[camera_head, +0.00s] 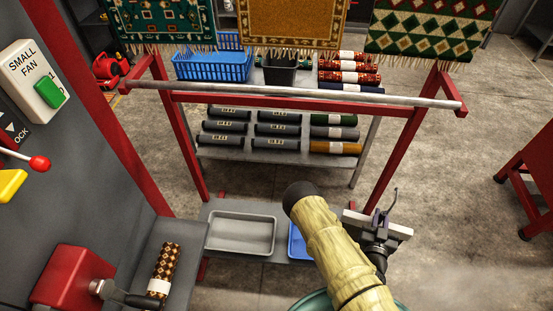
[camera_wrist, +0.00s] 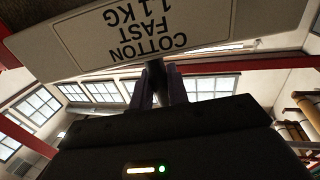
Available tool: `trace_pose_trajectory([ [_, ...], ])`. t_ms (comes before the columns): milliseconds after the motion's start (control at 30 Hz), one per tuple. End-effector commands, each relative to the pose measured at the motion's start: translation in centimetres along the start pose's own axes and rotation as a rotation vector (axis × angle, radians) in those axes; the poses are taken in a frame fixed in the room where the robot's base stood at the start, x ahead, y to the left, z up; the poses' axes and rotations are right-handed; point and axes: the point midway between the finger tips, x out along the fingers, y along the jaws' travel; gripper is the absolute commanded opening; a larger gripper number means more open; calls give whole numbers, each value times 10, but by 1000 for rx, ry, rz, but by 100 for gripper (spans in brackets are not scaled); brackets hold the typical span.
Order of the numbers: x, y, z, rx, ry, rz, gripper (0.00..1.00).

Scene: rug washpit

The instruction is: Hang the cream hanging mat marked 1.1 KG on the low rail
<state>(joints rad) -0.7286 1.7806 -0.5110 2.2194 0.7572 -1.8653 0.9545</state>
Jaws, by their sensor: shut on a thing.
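The cream mat (camera_wrist: 225,22) is marked COTTON FAST 1.1 KG, upside down in the wrist view. My gripper (camera_wrist: 158,90) is shut on it, the fingers meeting its near edge below the label. In the head view my gripper (camera_head: 382,232) is at lower right, and a pale edge (camera_head: 400,231) at it appears to be this mat; my arm hides part of it. The low rail (camera_head: 270,93) is a bare silver bar on a red frame. In the picture, my gripper is below the rail's right half, apart from it.
Three patterned rugs (camera_head: 292,25) hang behind and above the rail. A shelf rack beyond holds a blue basket (camera_head: 212,67) and several rolls. A grey tray (camera_head: 240,232) lies on a low bench. A machine panel (camera_head: 60,130) stands left; a red stand (camera_head: 525,170) is right.

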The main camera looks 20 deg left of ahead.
Motion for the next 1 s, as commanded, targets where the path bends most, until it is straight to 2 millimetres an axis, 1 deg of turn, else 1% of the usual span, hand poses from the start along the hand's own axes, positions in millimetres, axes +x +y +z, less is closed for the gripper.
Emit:
trace_pose_trajectory([
  [467,0,0,-1,-1,3,1,0],
  [633,2,-7,-7,1,4,-3,0],
  [767,7,-24,-21,3,6,-7,0],
  [867,11,-44,-37,5,7,-13,0],
  [1000,14,-77,-63,6,7,-23,0],
])
